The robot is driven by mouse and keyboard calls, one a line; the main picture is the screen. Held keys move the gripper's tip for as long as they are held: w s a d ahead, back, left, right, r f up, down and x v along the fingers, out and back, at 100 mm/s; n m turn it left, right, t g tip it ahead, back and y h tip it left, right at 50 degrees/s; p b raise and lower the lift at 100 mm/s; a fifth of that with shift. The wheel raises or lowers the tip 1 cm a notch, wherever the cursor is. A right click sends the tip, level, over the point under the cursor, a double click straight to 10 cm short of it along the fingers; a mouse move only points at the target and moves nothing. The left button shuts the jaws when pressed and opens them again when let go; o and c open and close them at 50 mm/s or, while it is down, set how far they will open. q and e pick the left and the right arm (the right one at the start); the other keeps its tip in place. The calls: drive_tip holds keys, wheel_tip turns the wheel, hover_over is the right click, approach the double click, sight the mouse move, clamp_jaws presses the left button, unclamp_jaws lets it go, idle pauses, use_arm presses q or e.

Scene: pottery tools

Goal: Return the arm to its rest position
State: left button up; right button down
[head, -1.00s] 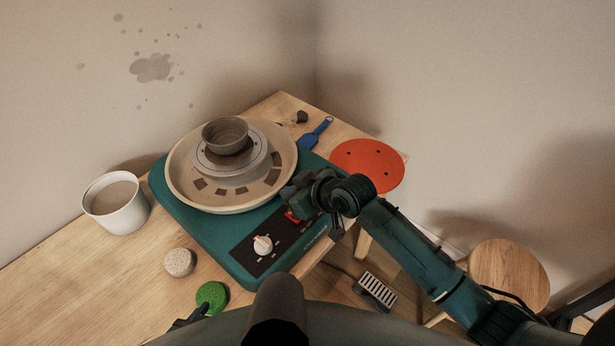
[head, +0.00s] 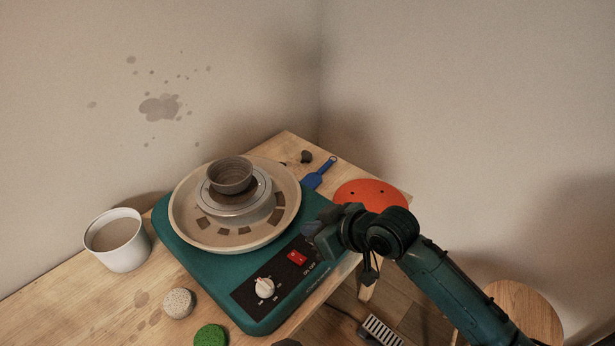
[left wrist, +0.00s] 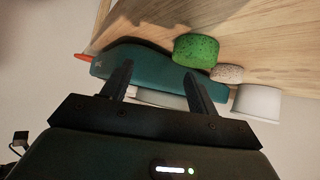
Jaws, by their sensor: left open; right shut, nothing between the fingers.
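My right gripper (head: 328,232) is in the head view, beside the front right edge of the teal pottery wheel (head: 206,268). It is shut, with nothing seen in it, and stands just right of the red switch (head: 297,257) on the control panel. My right arm reaches in from the lower right. My left gripper (left wrist: 156,82) shows in the left wrist view, with its two fingers apart and nothing between them. The left gripper is not seen in the head view. A grey-brown bowl (head: 230,174) sits on the wheel's centre.
A white bucket (head: 118,247) stands left of the wheel. A speckled sponge (head: 178,303) and a green sponge (head: 211,337) lie in front. A blue tool (head: 318,176) and an orange disc (head: 371,195) lie behind. A round wooden stool (head: 524,312) stands at right. A pedal (head: 383,331) is on the floor.

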drive_tip(key=s+d+f+m+t+h, duration=0.1)
drive_tip(key=s+d+f+m+h, duration=0.1)
drive_tip(key=s+d+f, duration=0.3)
drive_tip(key=s+d+f+m+t+h, duration=0.1)
drive_tip(key=s+d+f+m, duration=0.3)
drive_tip(key=s+f, duration=0.7)
drive_tip(key=shift+s+d+f+t+h, duration=0.2)
drive_tip(key=shift+s+d+t+h, duration=0.1)
drive_tip(key=shift+s+d+h, duration=0.8)
drive_tip(key=shift+s+d, duration=0.15)
